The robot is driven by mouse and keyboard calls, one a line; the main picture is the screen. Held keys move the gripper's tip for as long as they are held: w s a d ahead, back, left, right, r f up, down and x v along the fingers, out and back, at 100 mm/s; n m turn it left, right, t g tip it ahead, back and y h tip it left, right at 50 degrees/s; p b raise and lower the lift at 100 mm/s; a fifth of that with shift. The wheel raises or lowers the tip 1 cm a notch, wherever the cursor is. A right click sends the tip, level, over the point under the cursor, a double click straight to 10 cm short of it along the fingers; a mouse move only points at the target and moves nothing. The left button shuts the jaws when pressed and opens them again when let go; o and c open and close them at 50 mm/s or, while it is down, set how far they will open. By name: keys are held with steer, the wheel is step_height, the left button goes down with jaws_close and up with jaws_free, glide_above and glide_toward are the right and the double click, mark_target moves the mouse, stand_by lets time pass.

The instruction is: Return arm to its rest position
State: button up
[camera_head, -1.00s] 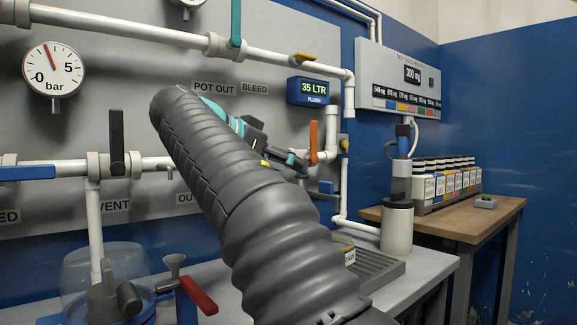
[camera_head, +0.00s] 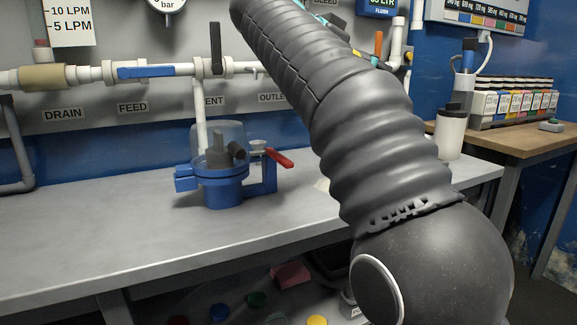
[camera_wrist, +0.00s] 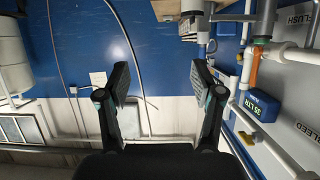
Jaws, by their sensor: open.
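My arm, in a dark ribbed sleeve, crosses the head view from the lower right up to the top middle. Its far end is mostly hidden or cut off at the top of that view. In the wrist view my gripper (camera_wrist: 161,85) is open, with its two dark fingers wide apart. Nothing is between the fingers. Behind them is a blue and white wall (camera_wrist: 150,50), with no contact visible.
A blue electrolysis-like vessel (camera_head: 220,185) with a red-handled valve (camera_head: 278,158) stands on the grey bench (camera_head: 110,215). Pipes line the wall panel. The blue display (camera_wrist: 258,106) is right of my gripper.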

steer(key=s+d+f+n+y+p, duration=0.1)
steer(key=s+d+f+n+y, duration=0.2)
steer(key=s+f+n, duration=0.4)
steer(key=s+d+f+n+y, duration=0.3)
steer(key=s+f, duration=0.1)
steer(key=f, duration=0.6)
steer(key=s+a+f+n+y, duration=0.1)
steer(key=s+a+f+y, duration=0.1)
steer(key=s+f, duration=0.6)
steer(key=s+a+f+n+y+p, duration=0.1)
steer(key=s+f+y, duration=0.3)
steer(key=s+f, duration=0.4)
step_height(320, 180, down, 6)
steer(key=shift+s+a+r+n, duration=0.15)
steer(key=shift+a+r+n, duration=0.05)
steer(key=shift+a+n, duration=0.3)
